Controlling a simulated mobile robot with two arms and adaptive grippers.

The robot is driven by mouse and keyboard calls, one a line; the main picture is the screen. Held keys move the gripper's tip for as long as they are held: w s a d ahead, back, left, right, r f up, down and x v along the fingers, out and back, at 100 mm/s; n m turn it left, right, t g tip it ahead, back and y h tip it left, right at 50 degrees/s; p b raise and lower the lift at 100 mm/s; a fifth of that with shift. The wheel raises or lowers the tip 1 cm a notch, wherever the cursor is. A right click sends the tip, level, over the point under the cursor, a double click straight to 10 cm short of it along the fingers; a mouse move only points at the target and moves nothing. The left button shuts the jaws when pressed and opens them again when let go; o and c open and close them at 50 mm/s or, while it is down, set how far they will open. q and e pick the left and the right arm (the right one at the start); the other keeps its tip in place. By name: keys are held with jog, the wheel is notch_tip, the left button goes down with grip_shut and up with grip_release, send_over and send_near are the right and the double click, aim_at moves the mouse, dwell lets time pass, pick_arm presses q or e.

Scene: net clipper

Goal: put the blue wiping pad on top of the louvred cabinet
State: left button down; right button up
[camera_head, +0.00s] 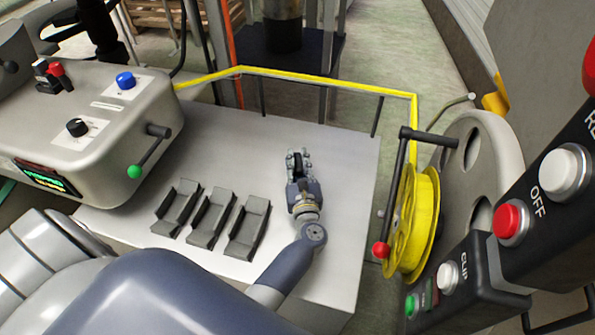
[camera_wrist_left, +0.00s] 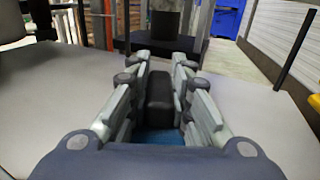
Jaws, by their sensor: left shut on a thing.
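My left gripper (camera_head: 298,157) is above the pale table in the head view, its fingers pointing away from me. In the left wrist view its fingers (camera_wrist_left: 159,62) are shut on a dark block with a blue part (camera_wrist_left: 160,137) low between them. I take this to be the blue wiping pad, mostly hidden by the fingers; its blue does not show in the head view. I cannot make out the louvred cabinet for certain. A pale slatted surface (camera_wrist_left: 277,38) stands at the right of the wrist view. My right gripper is not in view.
Several dark grey brackets lie on the pale table (camera_head: 335,185), left of my gripper. A control box (camera_head: 85,100) stands at left. A yellow reel (camera_head: 413,215) and button panels (camera_head: 520,220) are at right. A yellow strip (camera_head: 300,77) runs behind the table.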

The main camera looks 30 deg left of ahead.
aim_at(298, 168)
pick_arm(q)
notch_tip(298, 168, down, 3)
jog(key=shift+r+b, duration=0.15)
jog(key=shift+b, duration=0.6)
jog(key=shift+f, duration=0.2)
jog(key=c, duration=1.5)
grip_release()
jog(key=shift+r, duration=0.1)
jog(key=shift+o, duration=0.2)
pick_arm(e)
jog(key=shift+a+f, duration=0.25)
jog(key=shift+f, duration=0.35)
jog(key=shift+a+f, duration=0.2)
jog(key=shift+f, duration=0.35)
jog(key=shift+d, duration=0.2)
pick_arm(q)
jog(key=shift+r, duration=0.15)
jog(key=v, duration=0.7)
jog(key=shift+s+d, duration=0.15)
jog(key=shift+s, duration=0.05)
